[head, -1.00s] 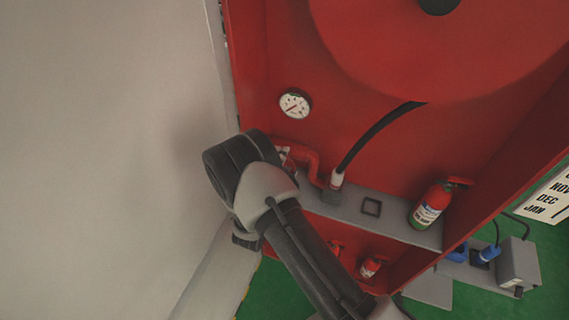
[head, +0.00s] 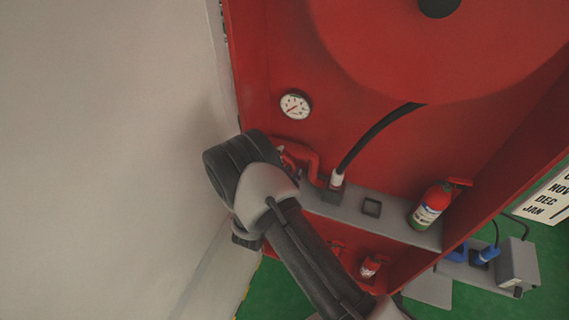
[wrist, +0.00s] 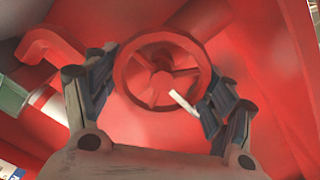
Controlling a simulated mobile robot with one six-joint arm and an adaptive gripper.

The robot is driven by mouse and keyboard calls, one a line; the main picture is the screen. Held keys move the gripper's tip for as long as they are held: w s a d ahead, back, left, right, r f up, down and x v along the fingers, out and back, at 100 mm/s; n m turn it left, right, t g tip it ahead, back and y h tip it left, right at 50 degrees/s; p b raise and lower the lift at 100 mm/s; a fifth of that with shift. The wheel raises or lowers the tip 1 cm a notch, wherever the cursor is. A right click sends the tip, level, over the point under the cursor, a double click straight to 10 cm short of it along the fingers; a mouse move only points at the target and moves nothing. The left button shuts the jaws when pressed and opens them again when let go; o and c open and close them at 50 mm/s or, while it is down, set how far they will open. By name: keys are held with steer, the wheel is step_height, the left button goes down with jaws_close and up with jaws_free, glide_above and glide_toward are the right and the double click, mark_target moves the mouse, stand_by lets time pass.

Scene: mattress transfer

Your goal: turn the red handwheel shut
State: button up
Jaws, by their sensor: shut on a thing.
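The red handwheel (wrist: 162,82) fills the middle of the wrist view, with a round rim, spokes and a hub. A thin white strip (wrist: 182,102) crosses its lower right part. My gripper (wrist: 158,96) has one dark finger on the left and one on the right of the wheel, shut on its rim from both sides. The lower ends of the wheel are close to the fingers and partly covered. In the head view my arm covers the wheel and the gripper, so neither shows clearly there.
A red pipe (head: 301,157) bends beside my wrist in the red cabinet. A round gauge (head: 294,105) sits above it. A black hose (head: 372,138) rises from a grey shelf (head: 400,226) bearing a fire extinguisher (head: 432,204). A pale wall (head: 95,160) stands close on the left.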

steer(key=o, duration=1)
steer(key=shift+o, duration=0.2)
steer(key=v, duration=1.2)
